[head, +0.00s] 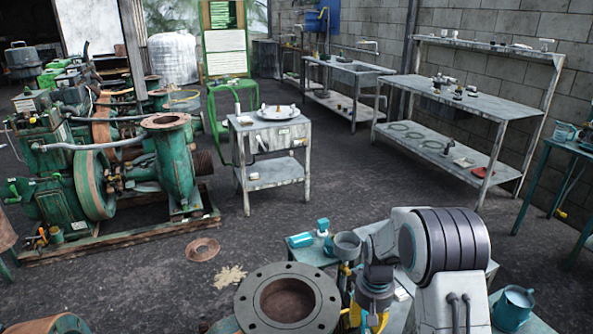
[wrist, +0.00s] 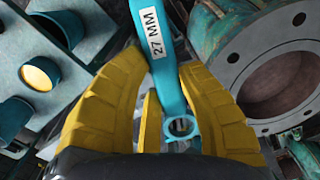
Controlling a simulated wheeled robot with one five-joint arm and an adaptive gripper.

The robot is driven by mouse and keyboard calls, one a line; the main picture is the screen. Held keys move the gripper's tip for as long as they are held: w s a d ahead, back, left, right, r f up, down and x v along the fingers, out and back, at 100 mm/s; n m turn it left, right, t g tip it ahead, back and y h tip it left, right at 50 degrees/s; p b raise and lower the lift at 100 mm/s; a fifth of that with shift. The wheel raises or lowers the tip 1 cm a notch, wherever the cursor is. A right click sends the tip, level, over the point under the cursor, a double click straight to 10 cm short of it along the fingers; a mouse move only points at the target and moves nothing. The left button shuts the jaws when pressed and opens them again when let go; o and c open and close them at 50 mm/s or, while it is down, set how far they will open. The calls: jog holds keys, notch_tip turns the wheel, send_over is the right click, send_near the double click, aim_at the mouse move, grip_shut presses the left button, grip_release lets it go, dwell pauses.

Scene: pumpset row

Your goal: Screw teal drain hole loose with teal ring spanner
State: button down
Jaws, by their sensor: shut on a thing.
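My gripper (wrist: 168,85) has yellow fingers shut on the teal ring spanner (wrist: 163,40). The spanner carries a white "27 MM" label, and its small ring end (wrist: 181,128) shows between the fingers, near the palm. Its other end runs out of the top of the wrist view. In the head view my gripper (head: 370,318) is at the bottom, right of a big grey flange (head: 247,300), and is partly cut off. I cannot pick out the teal drain hole in either view.
The flange (wrist: 232,57) on a teal pump body is close on the right in the wrist view. Teal cups (wrist: 15,117) stand on a grey surface at left. In the head view a small grey cabinet (head: 272,135) stands beyond open floor, with a green pump set (head: 95,180) at left.

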jog(key=shift+s+r+p, duration=0.1)
jog(key=shift+r+p, duration=0.9)
jog(key=shift+r, duration=0.15)
jog(key=shift+f, duration=0.15)
